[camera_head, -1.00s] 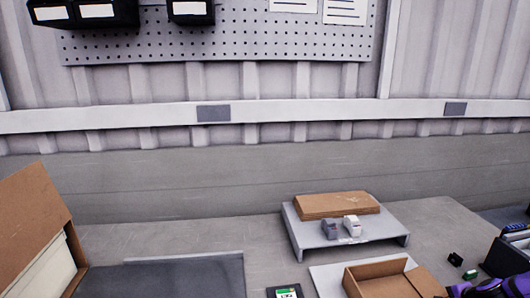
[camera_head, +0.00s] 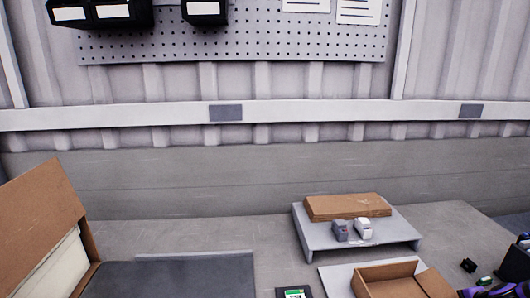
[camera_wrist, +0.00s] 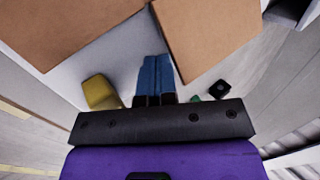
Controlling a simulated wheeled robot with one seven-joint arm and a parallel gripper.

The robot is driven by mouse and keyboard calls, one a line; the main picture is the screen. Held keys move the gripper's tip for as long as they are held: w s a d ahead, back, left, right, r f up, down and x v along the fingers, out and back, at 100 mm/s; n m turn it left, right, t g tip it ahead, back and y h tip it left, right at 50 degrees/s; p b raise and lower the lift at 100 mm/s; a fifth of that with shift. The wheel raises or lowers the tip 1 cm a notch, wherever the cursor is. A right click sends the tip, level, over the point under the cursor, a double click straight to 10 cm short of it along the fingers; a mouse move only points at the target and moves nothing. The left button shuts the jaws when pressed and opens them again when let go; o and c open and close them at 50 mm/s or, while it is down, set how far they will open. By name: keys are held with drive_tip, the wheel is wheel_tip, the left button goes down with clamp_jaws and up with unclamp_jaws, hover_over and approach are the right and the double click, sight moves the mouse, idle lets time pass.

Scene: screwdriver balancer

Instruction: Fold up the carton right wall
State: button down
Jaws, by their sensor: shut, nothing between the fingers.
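The brown carton (camera_head: 388,273) stands at the lower right of the head view, cut off by the bottom edge. Its back and left walls stand up. A panel on its right side (camera_head: 436,284) leans outward. In the wrist view, brown cardboard panels lie at the left (camera_wrist: 65,30) and right (camera_wrist: 210,35), with a pale gap between them. My gripper (camera_wrist: 156,62) has its blue fingers together, empty, pointing at this gap near the right panel's edge. I cannot tell whether they touch it. In the head view only a purple part of my arm shows at the lower right corner.
A grey riser (camera_head: 400,235) holds a flat brown carton (camera_head: 347,206) and two small items behind the open carton. A larger open box (camera_head: 40,215) stands left. A dark mat (camera_head: 170,278) lies between. A yellow object (camera_wrist: 100,92) is beside my fingers in the wrist view.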

drive_tip(key=shift+a+r, duration=0.3)
drive_tip(key=shift+r, duration=0.35)
drive_tip(key=shift+a+r, duration=0.1)
drive_tip(key=shift+a, duration=0.05)
drive_tip(key=shift+s+a+r, duration=0.1)
drive_tip(key=shift+a+r, duration=0.45)
idle(0.3)
drive_tip(key=shift+a+r, duration=0.25)
drive_tip(key=shift+r, duration=0.2)
drive_tip(key=shift+a+r, duration=0.2)
drive_tip(key=shift+r, duration=0.25)
drive_tip(key=shift+a+r, duration=0.2)
drive_tip(key=shift+r, duration=0.25)
drive_tip(key=shift+a+r, duration=0.2)
drive_tip(key=shift+r, duration=0.25)
